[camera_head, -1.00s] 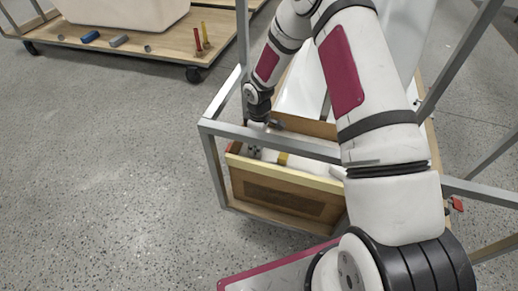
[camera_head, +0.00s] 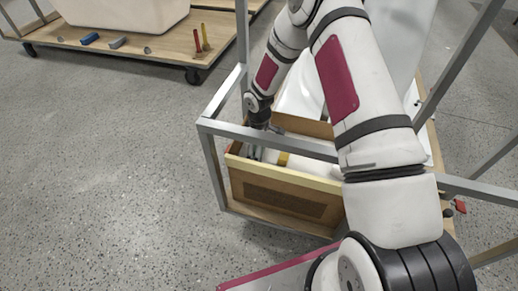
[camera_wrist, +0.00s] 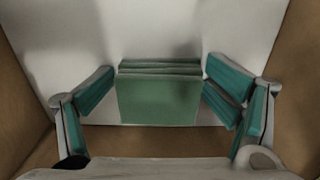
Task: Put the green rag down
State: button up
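The green rag (camera_wrist: 158,100) is a folded, layered block in the middle of the wrist view, over a white surface. My gripper (camera_wrist: 159,78) has its two teal-padded fingers on either side of the rag. In the head view my gripper (camera_head: 257,150) reaches down into a wooden box (camera_head: 285,198). The rag cannot be made out there.
A grey metal frame (camera_head: 275,140) surrounds the box, with a bar close to my wrist. A yellow piece (camera_head: 283,159) shows inside the box. At the back left stands a wooden cart (camera_head: 165,48) with a white tub. The floor at left is clear.

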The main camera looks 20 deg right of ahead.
jog(key=shift+s+r, duration=0.1)
dwell(0.3)
jog(key=s+d+r+m+h+p, duration=0.1)
jog(key=s+r+p, duration=0.1)
jog(key=r, duration=1.1)
jog(key=s+d+r+m+p, duration=0.1)
jog(key=s+r+p, duration=0.15)
jog(key=r, duration=1.05)
jog(key=s+r+m+h, duration=0.1)
jog(key=s+r+m, duration=0.2)
jog(key=s+r, duration=0.8)
jog(key=s+a+r+m+y, duration=0.1)
jog(key=s+r+m, duration=0.2)
jog(key=s, duration=0.9)
jog(key=s+a+r+m+y, duration=0.1)
jog(key=s+r, duration=0.4)
jog(key=s, duration=0.8)
jog(key=shift+s+a+m, duration=0.2)
jog(key=shift+s+m, duration=0.1)
jog(key=shift+m, duration=0.6)
jog(key=shift+r, duration=0.1)
